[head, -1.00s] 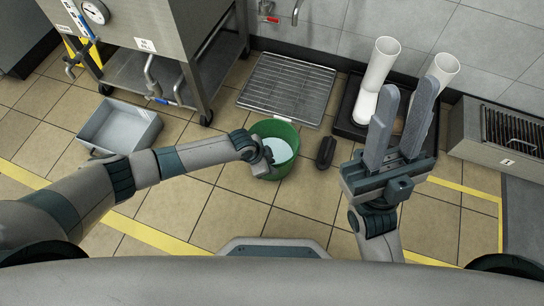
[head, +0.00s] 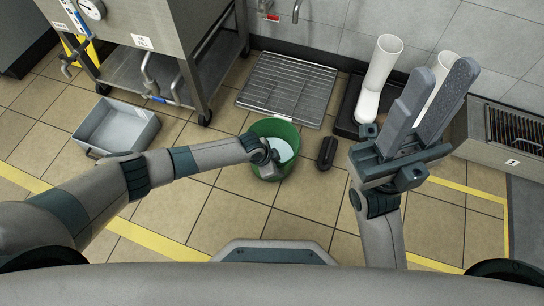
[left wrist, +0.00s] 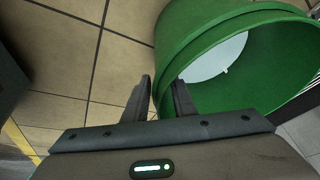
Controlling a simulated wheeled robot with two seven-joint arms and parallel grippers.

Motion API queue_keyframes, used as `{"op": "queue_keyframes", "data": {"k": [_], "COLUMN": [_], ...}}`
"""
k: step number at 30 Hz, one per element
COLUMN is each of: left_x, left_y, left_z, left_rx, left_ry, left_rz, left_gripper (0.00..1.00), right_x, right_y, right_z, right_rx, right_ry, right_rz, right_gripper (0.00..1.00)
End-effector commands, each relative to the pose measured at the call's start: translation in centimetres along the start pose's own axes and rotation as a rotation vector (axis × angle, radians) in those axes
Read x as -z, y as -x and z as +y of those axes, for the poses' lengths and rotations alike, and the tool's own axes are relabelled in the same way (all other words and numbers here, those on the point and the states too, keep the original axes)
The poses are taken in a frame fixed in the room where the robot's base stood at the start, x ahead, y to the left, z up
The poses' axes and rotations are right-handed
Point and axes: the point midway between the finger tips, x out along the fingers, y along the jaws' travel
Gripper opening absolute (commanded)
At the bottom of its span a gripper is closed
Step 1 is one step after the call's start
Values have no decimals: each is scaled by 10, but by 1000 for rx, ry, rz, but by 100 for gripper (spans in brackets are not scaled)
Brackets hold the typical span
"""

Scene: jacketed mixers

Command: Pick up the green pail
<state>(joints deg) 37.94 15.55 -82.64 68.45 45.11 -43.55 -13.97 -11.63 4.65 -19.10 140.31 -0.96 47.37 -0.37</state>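The green pail (head: 283,130) stands upright on the tiled floor near the middle of the head view, with something pale inside. My left gripper (head: 268,158) is at its near left rim, and its fingers are hard to make out there. In the left wrist view the pail (left wrist: 190,30) fills the upper right. The left gripper's fingers (left wrist: 165,85) stand apart, one over the floor outside and one over the rim, with green wall visible between them. My right gripper (head: 443,76) is raised at the right, open and empty, covering part of a white boot.
A floor grate (head: 288,88) lies behind the pail, and a dark brush (head: 326,153) lies to its right. White boots (head: 379,70) stand on a black tray (head: 348,108). A grey bin (head: 117,130) and a steel mixer stand (head: 150,75) are at the left.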

Motion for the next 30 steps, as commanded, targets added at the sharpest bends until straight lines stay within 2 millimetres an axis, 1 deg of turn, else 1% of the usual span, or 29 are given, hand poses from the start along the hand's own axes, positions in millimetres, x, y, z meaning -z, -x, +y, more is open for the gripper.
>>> {"op": "queue_keyframes", "data": {"k": [1, 3, 17, 18, 20, 21, 30], "left_x": [0, 0, 0, 0, 0, 0, 0], "left_y": [-6, -8, -7, -7, -7, -7, -8], "left_z": [0, 0, 0, 0, 0, 0, 1], "left_rx": [0, 1, 0, 0, 0, 0, -1], "left_ry": [-1, 0, 0, 0, 0, 0, 0], "left_rz": [1, 1, 1, 1, 1, 1, 1], "left_gripper": [24, 24, 24, 19, 5, 0, 0], "right_x": [-1, -2, -2, -3, -3, -3, -3], "right_y": [1, 0, -1, -1, -1, -1, -1], "right_z": [0, -1, -1, -1, -1, -1, -1], "right_rx": [-1, -1, -1, -1, -1, -1, -1], "right_ry": [-3, -5, -6, -6, -6, -6, -6], "right_rz": [5, 6, 3, 3, 3, 3, 2], "right_gripper": [31, 31, 31, 31, 31, 31, 31]}}
